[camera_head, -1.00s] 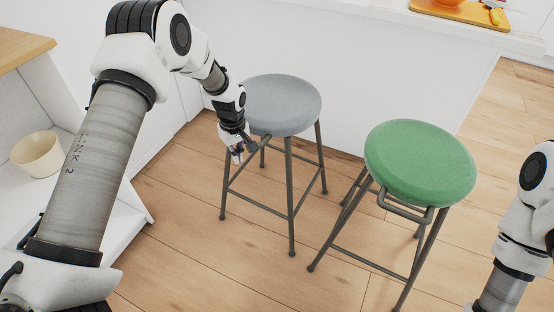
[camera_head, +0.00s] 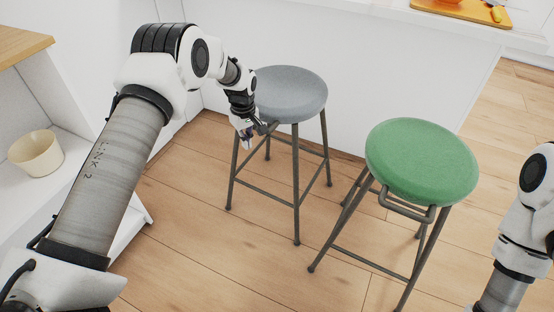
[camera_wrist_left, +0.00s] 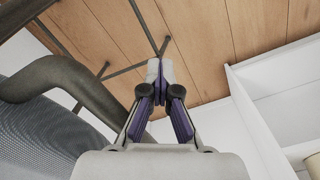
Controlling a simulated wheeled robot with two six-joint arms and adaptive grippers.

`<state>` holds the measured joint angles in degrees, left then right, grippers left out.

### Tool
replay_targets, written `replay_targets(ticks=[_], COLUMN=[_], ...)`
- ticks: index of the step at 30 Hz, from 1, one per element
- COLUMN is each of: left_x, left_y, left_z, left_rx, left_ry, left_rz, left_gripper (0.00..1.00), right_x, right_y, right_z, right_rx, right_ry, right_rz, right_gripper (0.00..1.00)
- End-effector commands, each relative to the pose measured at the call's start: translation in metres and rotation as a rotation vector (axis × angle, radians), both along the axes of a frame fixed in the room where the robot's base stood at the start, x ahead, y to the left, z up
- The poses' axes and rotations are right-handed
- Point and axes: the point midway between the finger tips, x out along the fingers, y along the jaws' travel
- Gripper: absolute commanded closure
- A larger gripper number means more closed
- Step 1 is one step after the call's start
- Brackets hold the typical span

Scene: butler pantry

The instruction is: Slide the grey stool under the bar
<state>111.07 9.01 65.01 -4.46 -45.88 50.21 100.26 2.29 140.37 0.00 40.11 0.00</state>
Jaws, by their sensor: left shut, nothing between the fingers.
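The grey stool (camera_head: 292,92) stands upright on the floor near the white bar (camera_head: 360,70), with a round seat and dark metal legs. My left gripper (camera_head: 247,142) is at the near left side of its seat, by the stool's handle bar. In the left wrist view the gripper (camera_wrist_left: 160,70) is shut and empty, its fingertips together. The dark handle bar (camera_wrist_left: 55,75) curves beside it there, and the grey seat (camera_wrist_left: 45,125) fills the lower left. Whether the gripper touches the bar is hard to tell. My right gripper is out of view; only part of that arm shows.
A green stool (camera_head: 420,160) stands to the right of the grey one, with a gap between. A white shelf unit at left holds a cream bowl (camera_head: 36,153). Wooden floor lies open in front.

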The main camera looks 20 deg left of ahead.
Motion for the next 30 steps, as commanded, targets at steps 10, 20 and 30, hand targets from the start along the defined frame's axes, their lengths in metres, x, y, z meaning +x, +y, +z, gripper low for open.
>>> replay_targets(ticks=[10,20,30], left_x=[0.008,0.032,0.055], left_y=[0.000,-0.001,-0.003], left_z=[-0.001,-0.003,-0.003], left_rx=[0.001,0.002,0.001], left_ry=[-0.003,-0.004,-0.004], left_rz=[0.000,0.000,0.001], left_gripper=[1.00,1.00,1.00], right_x=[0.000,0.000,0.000], right_y=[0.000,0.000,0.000], right_z=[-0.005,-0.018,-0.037], right_rx=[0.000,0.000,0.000], right_ry=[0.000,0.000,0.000], right_rz=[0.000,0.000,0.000], right_gripper=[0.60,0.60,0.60])
